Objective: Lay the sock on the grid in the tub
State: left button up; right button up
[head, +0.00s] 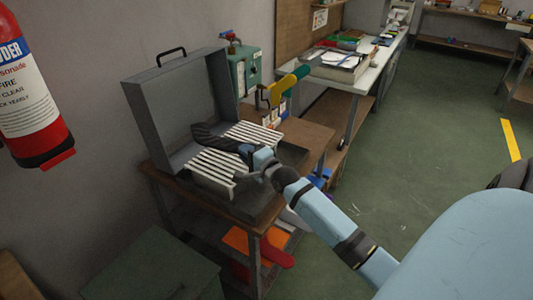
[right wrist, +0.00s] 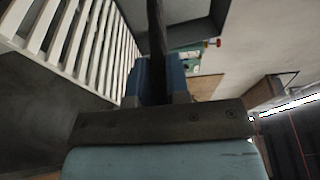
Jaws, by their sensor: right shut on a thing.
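A dark sock (head: 215,138) lies stretched out over the white slatted grid (head: 211,174), pointing left towards the raised lid. The grid sits in an open grey metal tub (head: 250,208). My right gripper (head: 247,155) is over the grid, shut on the near end of the sock. In the right wrist view the sock (right wrist: 157,45) runs as a dark strip up from between the blue fingers (right wrist: 154,85), with the grid (right wrist: 72,42) to the left. I cannot tell how much of the sock touches the slats. My left gripper is not in view.
The tub's grey lid (head: 180,105) stands open behind it, near the wall. The tub rests on a brown table (head: 160,178). A teal box (head: 246,70) and a yellow-green tool (head: 285,86) stand behind. A red fire extinguisher (head: 35,110) hangs at left.

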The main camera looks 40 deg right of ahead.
jog(key=d+f+m+h+b, duration=0.1)
jog(key=d+f+b, duration=0.4)
jog(key=d+f, duration=0.3)
jog(key=shift+s+f+h, duration=0.2)
jog(key=shift+f+h, duration=0.05)
jog(key=shift+h, duration=0.05)
jog(key=o, duration=0.7)
jog(key=shift+d, duration=0.1)
jog(key=o, duration=0.4)
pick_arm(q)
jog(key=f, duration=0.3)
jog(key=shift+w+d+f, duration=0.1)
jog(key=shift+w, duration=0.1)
pick_arm(e)
jog(key=shift+o, duration=0.2)
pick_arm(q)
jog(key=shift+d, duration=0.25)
pick_arm(e)
jog(key=shift+f, duration=0.3)
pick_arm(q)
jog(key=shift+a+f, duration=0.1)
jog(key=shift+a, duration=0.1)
pick_arm(e)
jog(key=shift+f, duration=0.3)
